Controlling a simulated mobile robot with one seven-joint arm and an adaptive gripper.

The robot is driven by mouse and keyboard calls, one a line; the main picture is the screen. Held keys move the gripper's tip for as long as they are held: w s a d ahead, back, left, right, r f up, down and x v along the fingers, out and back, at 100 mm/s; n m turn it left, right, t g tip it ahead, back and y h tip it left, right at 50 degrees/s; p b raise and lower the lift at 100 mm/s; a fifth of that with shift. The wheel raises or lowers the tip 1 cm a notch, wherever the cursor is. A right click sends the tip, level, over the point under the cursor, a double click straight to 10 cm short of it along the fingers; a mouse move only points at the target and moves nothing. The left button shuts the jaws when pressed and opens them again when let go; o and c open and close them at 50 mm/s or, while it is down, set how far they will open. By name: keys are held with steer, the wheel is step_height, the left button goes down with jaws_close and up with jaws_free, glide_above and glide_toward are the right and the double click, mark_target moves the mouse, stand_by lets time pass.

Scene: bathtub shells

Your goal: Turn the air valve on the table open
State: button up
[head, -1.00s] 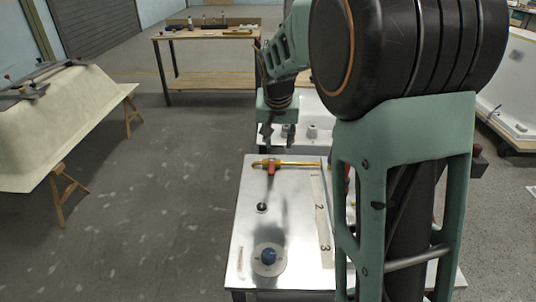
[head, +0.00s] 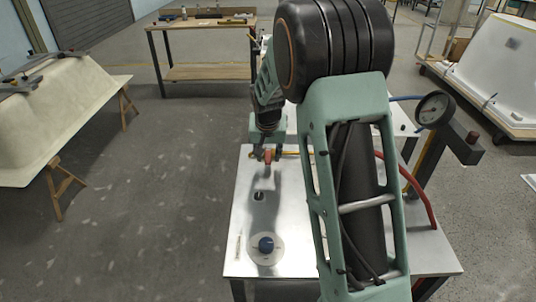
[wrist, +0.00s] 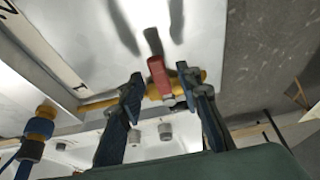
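The air valve is a brass pipe with a red lever handle (wrist: 156,66) near the far edge of the metal table (head: 240,215). In the wrist view the brass pipe (wrist: 100,104) runs across, and the red handle stands out from it over the tabletop. My gripper (wrist: 158,82) is open, with one blue finger on each side of the handle. A gap shows between each finger and the handle. In the head view my gripper (head: 267,156) is at the red handle, partly hiding the valve.
A round white dial with a blue knob (head: 266,244) and a small black-centred fitting (head: 259,196) are on the table. A pressure gauge (head: 435,110) and a red hose (head: 424,195) are at right. A bathtub shell (head: 60,115) stands on trestles at left.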

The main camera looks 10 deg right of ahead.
jaws_close()
stand_by(0.3)
